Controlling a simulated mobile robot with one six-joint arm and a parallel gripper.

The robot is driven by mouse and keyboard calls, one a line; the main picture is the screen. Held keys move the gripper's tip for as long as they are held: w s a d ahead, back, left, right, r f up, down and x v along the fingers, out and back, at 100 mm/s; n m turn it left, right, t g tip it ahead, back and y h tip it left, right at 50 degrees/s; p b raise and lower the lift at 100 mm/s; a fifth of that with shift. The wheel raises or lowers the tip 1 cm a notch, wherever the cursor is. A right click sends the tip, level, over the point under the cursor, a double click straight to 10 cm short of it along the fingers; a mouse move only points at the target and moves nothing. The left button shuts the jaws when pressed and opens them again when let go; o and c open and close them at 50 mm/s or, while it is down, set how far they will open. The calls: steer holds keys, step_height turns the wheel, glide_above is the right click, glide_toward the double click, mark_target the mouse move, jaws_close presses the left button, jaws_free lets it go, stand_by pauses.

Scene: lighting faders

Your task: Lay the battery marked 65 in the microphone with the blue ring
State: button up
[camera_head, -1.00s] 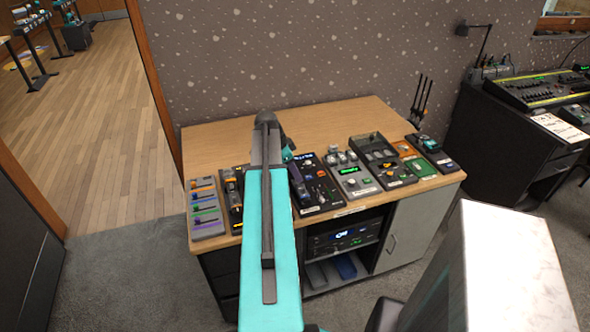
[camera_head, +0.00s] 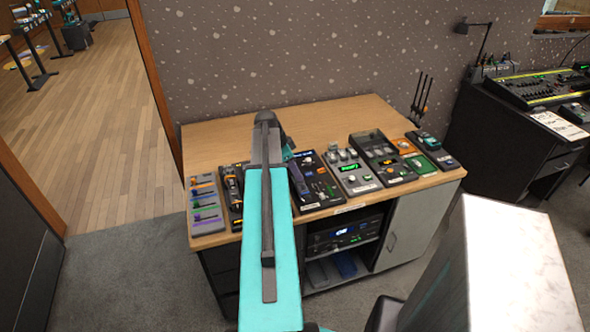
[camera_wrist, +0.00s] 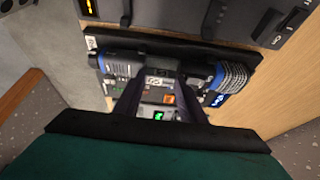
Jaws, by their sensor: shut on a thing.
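The microphone with blue rings (camera_wrist: 119,67) lies across a black panel in the wrist view, its mesh head (camera_wrist: 235,75) at the right. It shows in the head view as a dark shape (camera_head: 298,181) just right of my arm. My gripper (camera_wrist: 162,78) is over the middle of the microphone, shut on a small dark piece that I take to be the battery (camera_wrist: 164,66). The fingers hide most of it, and I cannot read its number. I cannot tell whether it touches the microphone.
Several control panels stand in a row along the front of the wooden desk (camera_head: 345,113). The back of the desk is bare.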

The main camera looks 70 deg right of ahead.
mark_target(294, 181)
steer(key=shift+s+a+f+b, duration=0.1)
steer(key=shift+a+f+b, duration=0.25)
steer(key=shift+f, duration=0.4)
steer(key=shift+a+f+b, duration=0.15)
steer(key=shift+f+b, duration=0.35)
steer(key=shift+f, duration=0.2)
steer(key=shift+s+a+f+b, duration=0.1)
steer(key=shift+a+f+b, duration=0.25)
steer(key=shift+f, duration=0.4)
stand_by(1.6)
steer(key=shift+d, duration=0.1)
steer(key=o, duration=1)
steer(key=shift+c, duration=1.4)
steer(key=shift+r, duration=0.25)
steer(key=shift+w+d+r+p, duration=0.15)
steer(key=shift+r+p, duration=0.35)
steer(key=shift+r, duration=0.3)
steer(key=shift+w+d+r+p, duration=0.2)
steer(key=shift+r+p, duration=0.35)
steer(key=shift+r, duration=0.2)
steer(key=shift+w+d+r+p, duration=0.15)
steer(key=shift+r+p, duration=0.35)
steer(key=shift+r, duration=0.3)
steer(key=shift+s+d+r, duration=0.1)
steer(key=shift+r, duration=0.15)
